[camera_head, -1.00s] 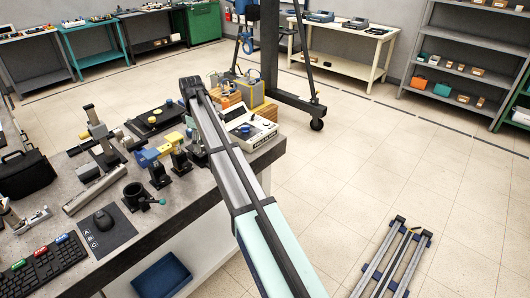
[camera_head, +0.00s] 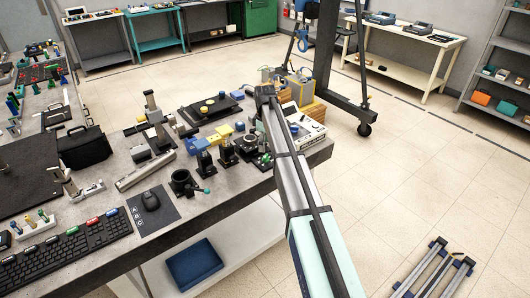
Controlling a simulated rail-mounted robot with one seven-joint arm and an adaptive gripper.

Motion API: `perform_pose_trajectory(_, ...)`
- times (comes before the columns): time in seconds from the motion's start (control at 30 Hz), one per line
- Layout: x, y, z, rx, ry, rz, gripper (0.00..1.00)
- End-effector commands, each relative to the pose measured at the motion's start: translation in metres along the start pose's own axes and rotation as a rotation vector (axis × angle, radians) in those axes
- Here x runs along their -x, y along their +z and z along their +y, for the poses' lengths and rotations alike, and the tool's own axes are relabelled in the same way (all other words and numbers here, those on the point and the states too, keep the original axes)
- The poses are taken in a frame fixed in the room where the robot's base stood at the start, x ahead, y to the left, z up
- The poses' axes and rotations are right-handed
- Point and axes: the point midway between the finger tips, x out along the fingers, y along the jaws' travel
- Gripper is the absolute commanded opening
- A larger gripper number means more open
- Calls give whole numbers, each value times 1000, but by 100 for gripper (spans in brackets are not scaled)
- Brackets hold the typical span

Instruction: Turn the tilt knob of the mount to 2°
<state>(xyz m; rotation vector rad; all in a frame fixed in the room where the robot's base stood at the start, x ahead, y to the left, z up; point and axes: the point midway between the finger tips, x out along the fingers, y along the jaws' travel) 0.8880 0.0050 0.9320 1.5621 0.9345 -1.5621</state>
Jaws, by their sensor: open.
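My arm reaches from the bottom edge up over the bench (camera_head: 150,217). Its far end covers part of the bench top, and my gripper cannot be made out. Small dark post-mounted parts (camera_head: 205,163) stand left of my arm, with a rounder dark part (camera_head: 247,148) close beside it. I cannot tell which of these is the mount. No tilt knob or degree scale can be read at this size. A black cup-shaped part (camera_head: 182,183) with a teal knob-like end (camera_head: 205,191) stands nearer the front.
A stage with a tall post (camera_head: 155,118), a black flat plate (camera_head: 210,107) and a white instrument (camera_head: 305,127) crowd the bench. A wheeled frame (camera_head: 325,60) stands behind. Floor at right is mostly clear.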

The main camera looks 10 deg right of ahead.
Motion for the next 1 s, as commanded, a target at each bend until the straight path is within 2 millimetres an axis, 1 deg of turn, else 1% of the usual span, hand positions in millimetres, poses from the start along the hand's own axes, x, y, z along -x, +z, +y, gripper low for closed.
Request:
perform_pose_trajectory(0.03,-9,0,-1,0,-3,-1,65)
perform_pose_trajectory(0.1,-21,0,-1,0,-2,-1,65)
perform_pose_trajectory(0.3,-48,0,0,0,-1,-1,65)
perform_pose_trajectory(0.5,-59,0,0,0,0,0,65)
perform_pose_trajectory(0.77,-60,0,0,0,0,0,65)
perform_pose_trajectory(0.8,-60,0,0,0,0,0,57)
perform_pose_trajectory(0.87,-60,0,0,0,0,0,36)
perform_pose_trajectory(0.9,-60,0,0,0,0,0,22)
perform_pose_trajectory(0.93,-60,0,0,0,0,0,11)
perform_pose_trajectory(0.97,-60,0,0,0,0,0,4)
perform_pose_trajectory(1.0,-60,0,0,0,0,0,4)
